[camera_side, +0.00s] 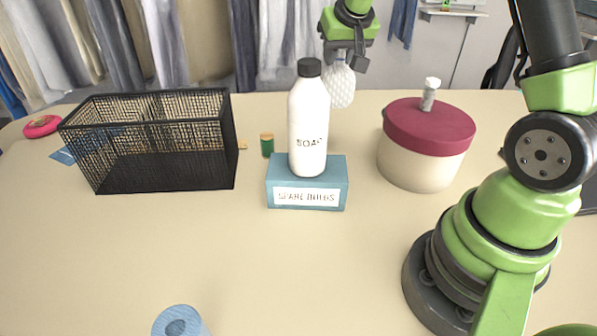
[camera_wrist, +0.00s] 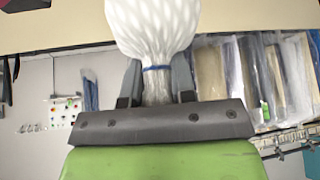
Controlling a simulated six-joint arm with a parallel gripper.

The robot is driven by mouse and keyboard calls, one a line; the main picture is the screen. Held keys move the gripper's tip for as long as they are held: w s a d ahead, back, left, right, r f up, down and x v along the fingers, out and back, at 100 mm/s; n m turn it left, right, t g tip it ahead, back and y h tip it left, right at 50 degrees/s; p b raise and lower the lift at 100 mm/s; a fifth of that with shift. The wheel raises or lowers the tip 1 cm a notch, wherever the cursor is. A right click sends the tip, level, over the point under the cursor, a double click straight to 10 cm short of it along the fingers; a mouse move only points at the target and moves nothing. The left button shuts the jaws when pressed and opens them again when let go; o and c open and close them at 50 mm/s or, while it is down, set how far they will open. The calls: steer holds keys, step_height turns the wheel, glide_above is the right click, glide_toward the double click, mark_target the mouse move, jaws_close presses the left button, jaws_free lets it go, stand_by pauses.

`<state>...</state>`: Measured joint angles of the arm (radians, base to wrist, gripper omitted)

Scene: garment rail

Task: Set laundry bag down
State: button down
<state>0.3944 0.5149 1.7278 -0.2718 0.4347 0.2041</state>
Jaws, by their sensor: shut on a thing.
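The laundry bag (camera_side: 341,87) is a white, quilted-looking mesh bag, gathered at its neck with a blue tie. My gripper (camera_side: 346,60) is shut on the gathered neck and holds the bag behind the soap bottle and to its right. In the wrist view the bag (camera_wrist: 152,28) fills the top middle, and its neck sits between the fingers of my gripper (camera_wrist: 157,85). The soap bottle hides part of the space beside the bag in the side view. I cannot tell whether the bag's bottom touches the table.
A white soap bottle (camera_side: 308,125) stands on a teal box (camera_side: 306,185). A black wire basket (camera_side: 165,170) is at left, a cream pot with a maroon lid (camera_side: 428,130) at right. A thread spool (camera_side: 267,145) stands near the box. The front table (camera_side: 270,265) is mostly clear.

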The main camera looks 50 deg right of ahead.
steer(key=s+a+r, duration=0.4)
steer(key=a+r, duration=0.2)
steer(key=s+d+r+m, duration=0.1)
steer(key=s+d+r, duration=0.8)
steer(key=s, duration=0.1)
steer(key=w+a+r+n+g+y, duration=0.1)
steer(key=w+a+n+y, duration=0.3)
steer(key=w+a+n, duration=0.45)
steer(key=w+a+r+n+g+y, duration=0.1)
steer(key=w+a+n+y, duration=0.35)
steer(key=a+n, duration=0.6)
steer(key=s+a+f+n+g, duration=0.25)
steer(key=a+f+n, duration=0.25)
steer(key=a+f, duration=0.5)
steer(key=s+a+f+n+g, duration=0.25)
steer(key=a+f+n, duration=0.25)
steer(key=a+f, duration=0.5)
step_height(320, 180, down, 10)
steer(key=shift+a, duration=0.2)
